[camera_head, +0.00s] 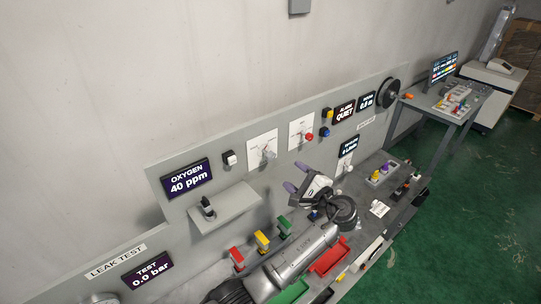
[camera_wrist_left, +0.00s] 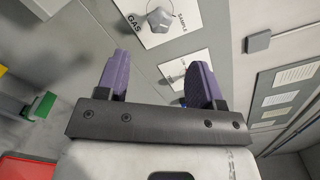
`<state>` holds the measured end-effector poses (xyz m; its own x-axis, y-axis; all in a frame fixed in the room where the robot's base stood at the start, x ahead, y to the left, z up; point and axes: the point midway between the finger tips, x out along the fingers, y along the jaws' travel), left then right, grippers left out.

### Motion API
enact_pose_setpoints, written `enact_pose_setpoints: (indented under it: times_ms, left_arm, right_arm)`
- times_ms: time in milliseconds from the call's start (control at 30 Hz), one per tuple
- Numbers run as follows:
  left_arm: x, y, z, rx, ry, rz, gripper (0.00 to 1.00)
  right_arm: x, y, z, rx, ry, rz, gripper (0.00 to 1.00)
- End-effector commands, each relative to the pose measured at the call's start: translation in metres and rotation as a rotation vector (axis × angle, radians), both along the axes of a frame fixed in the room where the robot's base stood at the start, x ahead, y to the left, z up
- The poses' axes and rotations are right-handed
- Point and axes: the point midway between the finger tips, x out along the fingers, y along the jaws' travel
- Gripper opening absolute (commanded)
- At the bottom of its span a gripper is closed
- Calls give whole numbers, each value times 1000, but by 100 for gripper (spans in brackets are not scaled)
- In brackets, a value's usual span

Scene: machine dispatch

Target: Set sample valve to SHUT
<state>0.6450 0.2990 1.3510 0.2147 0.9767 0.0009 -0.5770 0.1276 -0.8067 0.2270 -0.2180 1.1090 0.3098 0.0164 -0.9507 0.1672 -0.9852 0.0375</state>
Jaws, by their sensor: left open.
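My left gripper (camera_head: 297,176) is open and empty in front of the grey panel, its two purple fingers apart and pointing at the panel. In the left wrist view, its fingertips (camera_wrist_left: 160,62) frame the panel, apart from any knob. A grey lobed knob (camera_wrist_left: 160,19) on a white plate marked GAS and SAMPLE shows beyond the fingers at the top. In the head view, two white plates carry a left knob (camera_head: 268,152) and a right knob (camera_head: 297,139). I cannot tell which is the sample valve, and their markings are too small to read. My right gripper is out of view.
An oxygen display (camera_head: 189,179) reads 40 ppm, above a small grey shelf (camera_head: 228,207). Red, yellow and green handles stand along the bench below. A red tray (camera_head: 329,257) lies near my arm.

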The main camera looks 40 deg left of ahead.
Motion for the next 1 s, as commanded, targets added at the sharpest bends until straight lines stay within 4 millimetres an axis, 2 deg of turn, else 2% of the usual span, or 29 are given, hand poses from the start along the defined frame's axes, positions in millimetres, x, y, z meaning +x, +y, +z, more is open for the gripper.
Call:
enact_pose_setpoints:
  times_ms: [200,500,700,1000]
  left_arm:
    - [8,41,3,1,1,2,61]
    - [19,90,3,0,-1,1,61]
    - [24,108,1,-1,-2,1,61]
    - [26,117,0,-1,-3,-1,61]
  right_arm:
    - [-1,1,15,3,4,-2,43]
    - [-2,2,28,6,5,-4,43]
    - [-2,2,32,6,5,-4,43]
    - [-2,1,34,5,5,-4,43]
